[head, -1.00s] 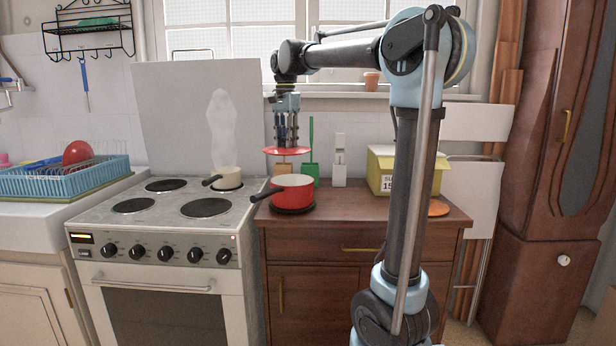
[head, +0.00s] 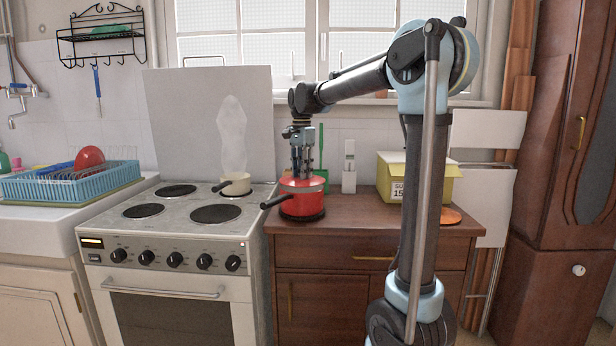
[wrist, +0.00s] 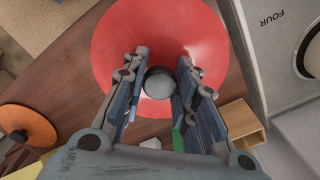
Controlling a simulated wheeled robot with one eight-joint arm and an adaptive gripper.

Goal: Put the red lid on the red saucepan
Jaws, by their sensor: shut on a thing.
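The red saucepan (head: 300,204) stands on a dark round trivet on the wooden dresser, its black handle pointing left toward the stove. The red lid (head: 302,184) is at the saucepan's top; whether it rests on the rim or hangs just above it, I cannot tell. My gripper (head: 303,172) points straight down over the saucepan. In the wrist view, the red lid (wrist: 160,35) fills the upper middle, with its dark round knob (wrist: 159,83) between my fingers, which are shut on it. The lid hides the saucepan in the wrist view.
The stove (head: 170,255) is left of the dresser, with a small cream pan (head: 236,187) on a back burner. A yellow box (head: 437,180) and an orange disc (head: 436,215) are on the dresser's right. A white object (head: 349,178) stands behind the saucepan.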

